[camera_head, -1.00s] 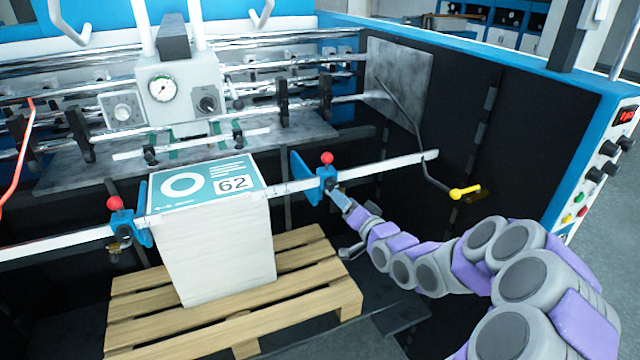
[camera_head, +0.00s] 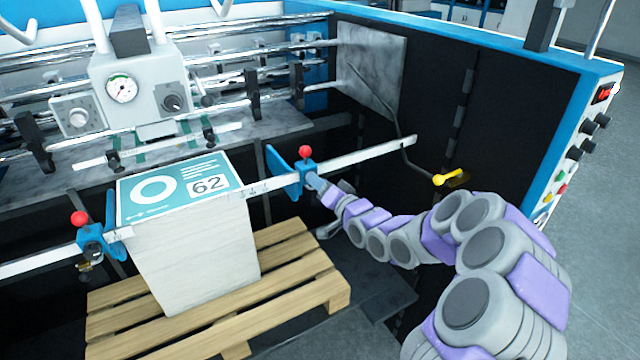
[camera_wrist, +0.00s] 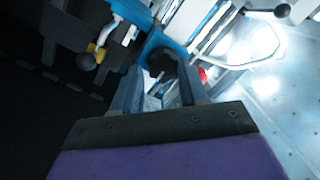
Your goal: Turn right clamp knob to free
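The right clamp (camera_head: 303,168) is a blue bracket with a red ball on top, on the flat metal rail to the right of the paper stack. My gripper (camera_head: 316,184) is at the front of this clamp, reaching in from the lower right. In the wrist view, the two fingers of my gripper (camera_wrist: 160,80) stand apart, with the dark round clamp knob (camera_wrist: 162,63) between or just beyond their tips. I cannot tell whether they press on it. The head view hides the knob behind my gripper.
The left clamp (camera_head: 92,238), also with a red ball, is on the rail's left part. The paper stack (camera_head: 200,255) stands on a wooden pallet (camera_head: 293,290). A crank with a yellow handle (camera_head: 447,178) sticks out right of the clamp, close above my arm.

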